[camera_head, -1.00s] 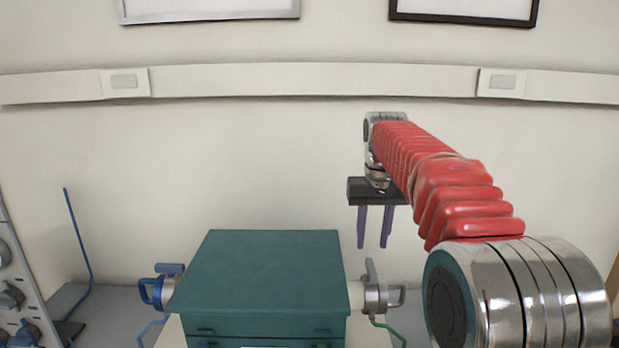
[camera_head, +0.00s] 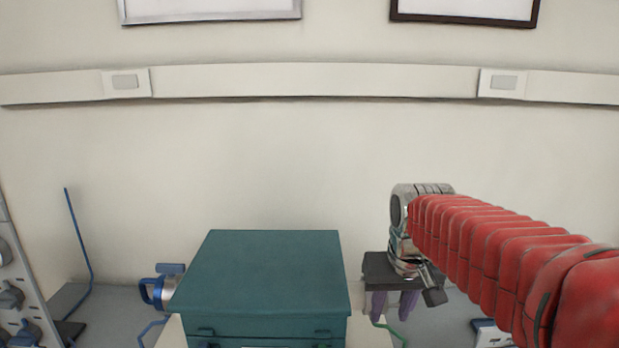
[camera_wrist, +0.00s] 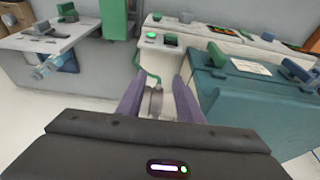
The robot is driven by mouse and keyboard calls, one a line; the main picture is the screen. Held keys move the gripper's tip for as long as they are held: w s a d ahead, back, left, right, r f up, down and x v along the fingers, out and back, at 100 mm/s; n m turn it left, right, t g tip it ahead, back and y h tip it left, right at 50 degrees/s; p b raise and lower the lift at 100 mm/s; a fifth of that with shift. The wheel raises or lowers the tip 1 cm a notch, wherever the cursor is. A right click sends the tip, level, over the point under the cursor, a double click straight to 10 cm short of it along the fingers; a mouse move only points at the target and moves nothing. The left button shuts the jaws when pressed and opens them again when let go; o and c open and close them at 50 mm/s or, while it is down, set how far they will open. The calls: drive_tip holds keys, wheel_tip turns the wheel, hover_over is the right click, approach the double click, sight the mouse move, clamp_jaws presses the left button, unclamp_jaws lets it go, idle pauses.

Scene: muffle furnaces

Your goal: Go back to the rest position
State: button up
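My gripper (camera_head: 393,306) hangs low at the right side of the teal furnace (camera_head: 265,270), its two purple fingers pointing down. In the wrist view my gripper (camera_wrist: 157,90) has its fingers spread apart. A round metal fitting (camera_wrist: 155,102) with a green hose shows between them, beside the teal furnace (camera_wrist: 250,95). I cannot tell whether the fingers touch the fitting. In the head view my gripper hides most of that fitting.
A blue-handled fitting (camera_head: 160,287) is on the furnace's left side. A grey panel with knobs (camera_head: 18,290) stands at the far left. The wrist view shows a white bench unit (camera_wrist: 190,45) and a grey bench (camera_wrist: 60,65).

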drive_tip(key=s+f+t, duration=0.2)
drive_tip(key=s+f, duration=0.1)
drive_tip(key=s, duration=1.4)
drive_tip(key=shift+d+f, duration=0.2)
drive_tip(key=shift+d, duration=0.05)
drive_tip(key=shift+c, duration=0.2)
idle(0.6)
